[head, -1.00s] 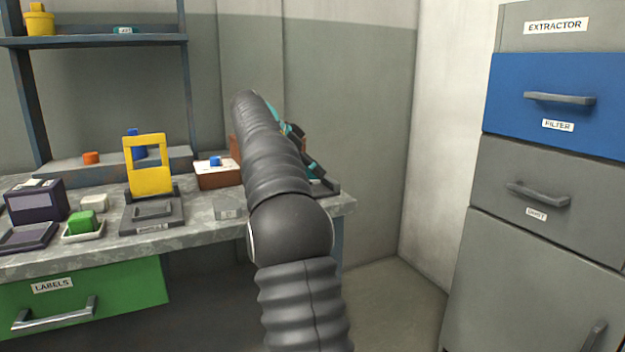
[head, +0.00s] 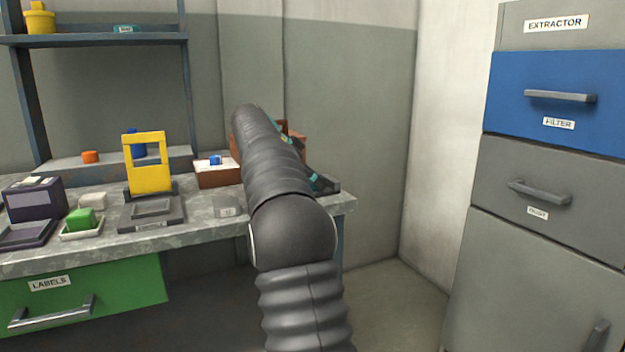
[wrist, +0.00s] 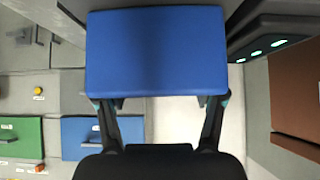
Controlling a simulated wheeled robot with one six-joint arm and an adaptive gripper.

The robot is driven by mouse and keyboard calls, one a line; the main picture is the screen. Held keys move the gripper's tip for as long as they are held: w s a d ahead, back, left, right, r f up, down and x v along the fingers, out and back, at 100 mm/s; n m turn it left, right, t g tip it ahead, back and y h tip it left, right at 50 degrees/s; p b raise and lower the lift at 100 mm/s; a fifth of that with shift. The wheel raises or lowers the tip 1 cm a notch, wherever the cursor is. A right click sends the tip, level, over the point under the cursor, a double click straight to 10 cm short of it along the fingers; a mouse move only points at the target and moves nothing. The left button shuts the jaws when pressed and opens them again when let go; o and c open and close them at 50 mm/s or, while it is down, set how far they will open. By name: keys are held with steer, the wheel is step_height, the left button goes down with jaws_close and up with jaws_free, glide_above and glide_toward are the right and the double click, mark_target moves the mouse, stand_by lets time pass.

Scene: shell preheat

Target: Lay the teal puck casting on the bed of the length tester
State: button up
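In the wrist view my gripper (wrist: 160,108) has its two fingers spread against the sides of a large blue block (wrist: 155,50), which covers the fingertips. In the head view my own arm hides the gripper and block; only bits of teal and dark finger show beside it. A small teal piece with a pale label (head: 125,29) lies on the upper shelf; I cannot tell whether it is the puck casting. A dark grey station (head: 152,212) with a shallow recessed bed stands on the bench before a yellow frame (head: 147,163). Its label is unreadable, so I cannot identify the length tester.
A green block (head: 80,220) sits in a white dish beside a dark purple device (head: 34,199). A brown box (head: 216,176) bears a small blue piece. A brown box also shows in the wrist view (wrist: 295,90), near a dark fixture with green lights (wrist: 265,50). The extractor cabinet (head: 555,95) stands right.

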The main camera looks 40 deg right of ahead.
steer(key=shift+r, duration=0.25)
steer(key=p+v, duration=0.3)
steer(key=v, duration=0.9)
steer(key=shift+f, duration=0.1)
